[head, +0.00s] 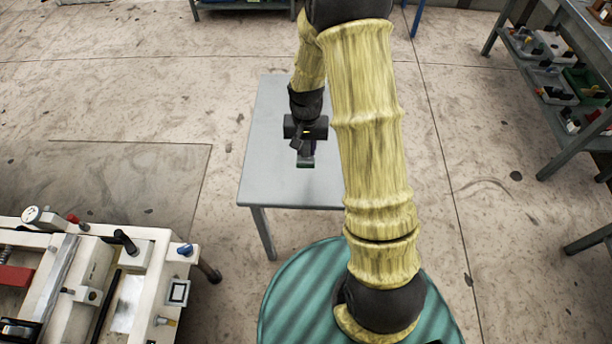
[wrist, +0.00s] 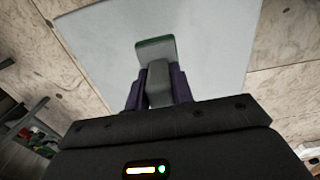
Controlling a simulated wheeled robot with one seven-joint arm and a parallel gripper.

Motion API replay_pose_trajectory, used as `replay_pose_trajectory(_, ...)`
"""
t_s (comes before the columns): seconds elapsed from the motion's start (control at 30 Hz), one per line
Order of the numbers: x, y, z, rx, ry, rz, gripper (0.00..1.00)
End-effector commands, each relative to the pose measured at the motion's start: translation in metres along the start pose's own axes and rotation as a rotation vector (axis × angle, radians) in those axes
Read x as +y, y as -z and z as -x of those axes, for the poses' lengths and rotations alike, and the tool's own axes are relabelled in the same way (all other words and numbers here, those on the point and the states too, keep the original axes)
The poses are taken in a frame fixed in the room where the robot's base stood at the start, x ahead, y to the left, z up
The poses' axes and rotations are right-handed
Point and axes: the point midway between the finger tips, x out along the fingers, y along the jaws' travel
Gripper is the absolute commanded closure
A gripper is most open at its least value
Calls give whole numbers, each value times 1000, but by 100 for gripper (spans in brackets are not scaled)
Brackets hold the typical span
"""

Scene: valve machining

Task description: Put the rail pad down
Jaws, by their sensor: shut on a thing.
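The rail pad (wrist: 155,50) shows in the wrist view as a grey piece with a green edge at its far end. My gripper (wrist: 158,85) is shut on it, with a dark purple finger on each side. In the head view my gripper (head: 306,147) is over the grey table (head: 272,120), and the rail pad (head: 305,162) shows as a small dark greenish piece below it. I cannot tell whether the pad touches the table top. Part of the table is hidden behind my arm.
The visible table top around the pad is bare. A white machine (head: 140,245) with levers and a dial stands at the lower left. A shelf rack (head: 560,110) with bins of small parts is at the right.

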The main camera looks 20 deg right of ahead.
Motion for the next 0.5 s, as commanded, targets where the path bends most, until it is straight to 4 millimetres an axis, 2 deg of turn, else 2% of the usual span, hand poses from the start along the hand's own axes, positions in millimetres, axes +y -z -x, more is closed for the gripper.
replay_pose_trajectory(0.13,0,0,-9,-1,0,1,100)
replay_pose_trajectory(0.4,0,0,-55,-3,-1,0,100)
replay_pose_trajectory(0.5,0,0,-62,0,0,1,100)
